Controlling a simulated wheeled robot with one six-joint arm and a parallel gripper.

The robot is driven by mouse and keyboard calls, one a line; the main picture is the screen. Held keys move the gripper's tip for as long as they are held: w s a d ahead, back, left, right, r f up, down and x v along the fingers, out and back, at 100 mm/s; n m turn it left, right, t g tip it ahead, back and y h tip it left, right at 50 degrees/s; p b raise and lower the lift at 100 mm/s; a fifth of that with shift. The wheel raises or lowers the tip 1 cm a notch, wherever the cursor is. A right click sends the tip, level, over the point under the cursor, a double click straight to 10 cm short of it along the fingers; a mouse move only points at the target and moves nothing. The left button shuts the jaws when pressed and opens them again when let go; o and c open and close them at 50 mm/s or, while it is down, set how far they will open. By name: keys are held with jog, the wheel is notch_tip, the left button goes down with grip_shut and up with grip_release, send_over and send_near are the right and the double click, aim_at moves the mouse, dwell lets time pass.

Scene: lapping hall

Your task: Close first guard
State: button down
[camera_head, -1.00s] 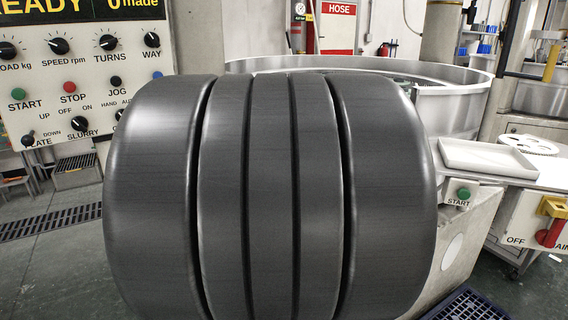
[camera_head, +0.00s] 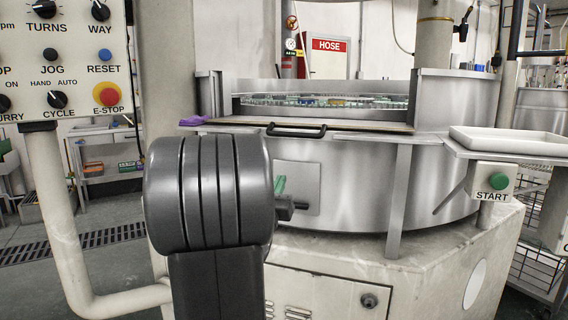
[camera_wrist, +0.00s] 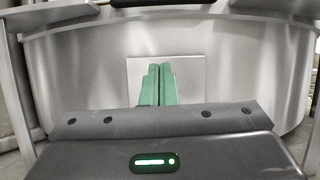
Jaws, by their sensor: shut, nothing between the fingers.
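The round metal tub (camera_head: 345,185) of the machine stands ahead in the head view, with an opening in its near wall. A guard panel with a black bar handle (camera_head: 297,130) sits along the lower edge of this opening; the space above it is open. In the wrist view the handle (camera_wrist: 160,3) shows only at the top edge. My gripper (camera_head: 280,187) is below the handle in front of the tub wall, partly hidden by my arm. In the wrist view its green fingers (camera_wrist: 158,85) are together and empty, pointing at a square plate (camera_wrist: 190,72) on the wall.
A control panel (camera_head: 75,85) on a thick post is at the left. A purple cloth-like thing (camera_head: 193,120) lies at the guard's left end. A white tray (camera_head: 510,141) and a START box (camera_head: 492,181) are at the right. A pale machine base (camera_head: 330,290) is below.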

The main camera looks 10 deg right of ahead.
aim_at(294, 152)
jog(key=shift+m, duration=0.3)
jog(key=x, duration=1)
jog(key=shift+f, duration=0.1)
jog(key=r, duration=0.3)
jog(key=shift+s+r, duration=0.2)
jog(key=shift+s, duration=0.05)
jog(key=shift+a+r, duration=0.1)
jog(key=shift+r, duration=0.25)
jog(key=shift+s+r+g+p, duration=0.1)
jog(key=shift+r+g+p, duration=0.2)
jog(key=shift+r+p, duration=0.6)
